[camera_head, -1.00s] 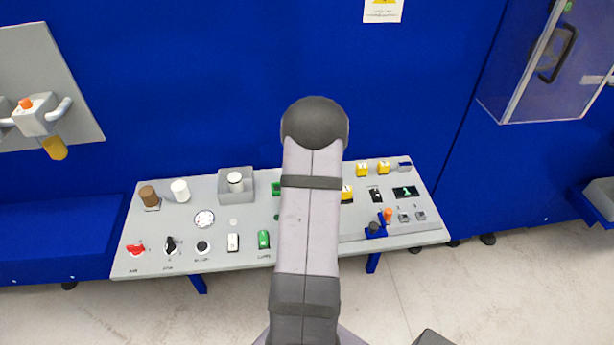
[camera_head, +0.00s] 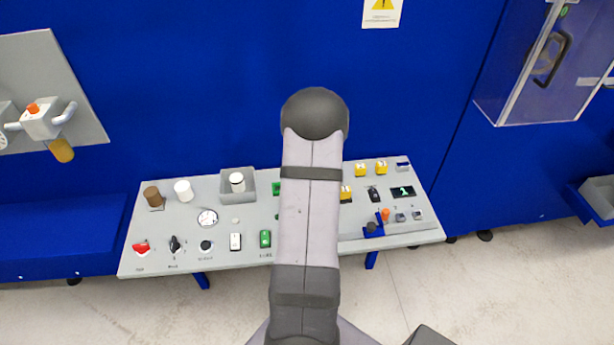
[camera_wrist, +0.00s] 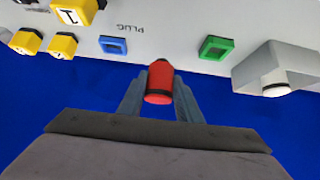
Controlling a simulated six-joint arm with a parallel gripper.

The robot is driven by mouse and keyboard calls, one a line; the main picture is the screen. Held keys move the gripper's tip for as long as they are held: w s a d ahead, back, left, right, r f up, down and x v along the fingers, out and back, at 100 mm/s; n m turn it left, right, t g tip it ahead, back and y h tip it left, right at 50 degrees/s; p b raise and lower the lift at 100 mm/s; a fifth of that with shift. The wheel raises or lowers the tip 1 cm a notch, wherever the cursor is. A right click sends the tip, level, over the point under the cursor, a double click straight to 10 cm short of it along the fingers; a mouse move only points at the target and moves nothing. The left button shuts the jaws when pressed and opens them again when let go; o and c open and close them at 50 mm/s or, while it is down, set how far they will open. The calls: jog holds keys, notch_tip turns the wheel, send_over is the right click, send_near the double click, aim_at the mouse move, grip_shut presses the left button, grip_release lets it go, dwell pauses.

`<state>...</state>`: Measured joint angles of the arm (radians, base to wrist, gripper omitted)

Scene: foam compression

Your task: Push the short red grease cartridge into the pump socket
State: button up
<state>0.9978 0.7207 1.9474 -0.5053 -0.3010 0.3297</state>
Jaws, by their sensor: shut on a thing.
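In the head view my own arm hides the gripper and cartridge. A green square socket (camera_wrist: 216,48) and a blue square socket (camera_wrist: 113,45) show on the panel. I cannot tell which, if either, is the pump socket.
The sloped grey panel (camera_head: 218,262) carries knobs, switches and a grey open box (camera_head: 251,185) around a white-topped cylinder. Yellow blocks (camera_head: 361,169) stand at its back right. A grey wall board (camera_head: 85,95) with an amber cylinder (camera_head: 61,150) hangs at left. A clear-fronted cabinet (camera_head: 545,70) is at upper right.

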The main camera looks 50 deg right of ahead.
jog(key=shift+m, duration=0.4)
jog(key=w+r, duration=0.1)
jog(key=w+d+r+p, duration=0.1)
jog(key=w, duration=0.1)
jog(key=shift+w+d+r, duration=0.15)
jog(key=shift+d+r, duration=0.2)
jog(key=shift+r, duration=0.05)
jog(key=shift+m+g+h, duration=0.6)
jog(key=shift+m+g, duration=0.1)
jog(key=shift+m, duration=0.1)
jog(key=shift+w+d+r+p, duration=0.4)
jog(key=shift+w+r+p, duration=0.15)
jog(key=shift+w+r, duration=0.15)
jog(key=shift+w+d+r+p, duration=0.35)
jog(key=shift+w+r+p, duration=0.15)
jog(key=shift+w+r, duration=0.2)
jog(key=a+m+g, duration=0.3)
jog(key=m, duration=0.1)
jog(key=w+a+m+g, duration=0.1)
jog(key=a+m+g, duration=0.2)
jog(key=a+m, duration=0.1)
jog(key=a+f+m+g+b, duration=0.1)
jog(key=a+m+g, duration=0.2)
jog(key=m, duration=0.2)
jog(key=shift+w+a+f, duration=0.1)
jog(key=shift+w+a, duration=0.1)
jog(key=shift+a, duration=0.1)
jog(key=shift+f, duration=0.1)
